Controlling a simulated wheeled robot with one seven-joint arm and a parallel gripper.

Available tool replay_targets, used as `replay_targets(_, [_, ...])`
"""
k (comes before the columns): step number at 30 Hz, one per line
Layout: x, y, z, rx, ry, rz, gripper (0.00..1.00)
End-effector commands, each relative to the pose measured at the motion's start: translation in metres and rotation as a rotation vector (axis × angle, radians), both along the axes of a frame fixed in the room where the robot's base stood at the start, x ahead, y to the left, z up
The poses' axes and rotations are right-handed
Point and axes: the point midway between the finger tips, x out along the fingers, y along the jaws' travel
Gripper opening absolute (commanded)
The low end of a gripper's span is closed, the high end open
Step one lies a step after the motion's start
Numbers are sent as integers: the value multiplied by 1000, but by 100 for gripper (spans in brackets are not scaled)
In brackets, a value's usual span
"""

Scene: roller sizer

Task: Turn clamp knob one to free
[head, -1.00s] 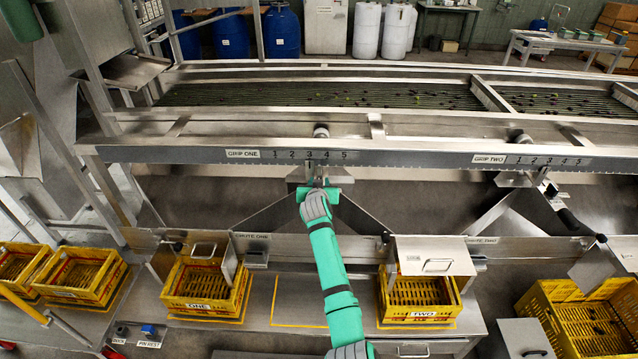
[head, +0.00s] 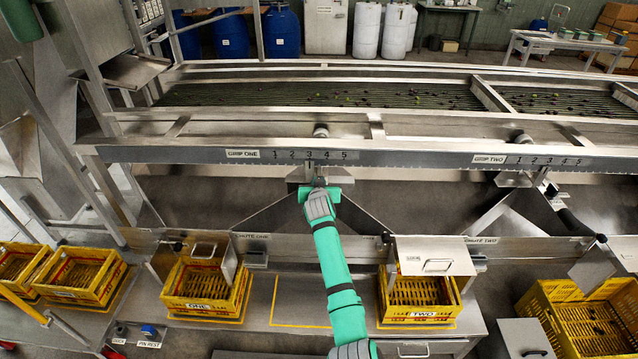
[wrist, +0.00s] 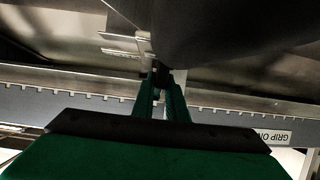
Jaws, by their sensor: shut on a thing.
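My gripper (head: 319,184) is at the metal bracket under the rail marked "GRIP ONE" (head: 242,154), just below the numbered scale (head: 310,155). In the wrist view my green fingers (wrist: 161,98) are close together at a small dark part under the bracket. They are shut on clamp knob one, which is mostly hidden by the fingers and the gripper body. The knob's turn angle cannot be told. The bracket's metal plates (wrist: 125,45) show beside the fingertips in the wrist view.
The steel chute panels (head: 270,217) slope down on both sides of my gripper. Yellow crates one (head: 201,308) and two (head: 421,316) stand below on the bench. A second station marked "GRIP TWO" (head: 489,159) is to the right. Olives lie on the rollers (head: 320,95) behind the rail.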

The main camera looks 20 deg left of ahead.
Motion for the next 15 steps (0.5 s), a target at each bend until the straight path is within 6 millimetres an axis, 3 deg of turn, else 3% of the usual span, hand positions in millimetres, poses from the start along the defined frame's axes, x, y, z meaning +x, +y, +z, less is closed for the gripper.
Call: replay_targets(15, [1,-3,0,1,2,257,0])
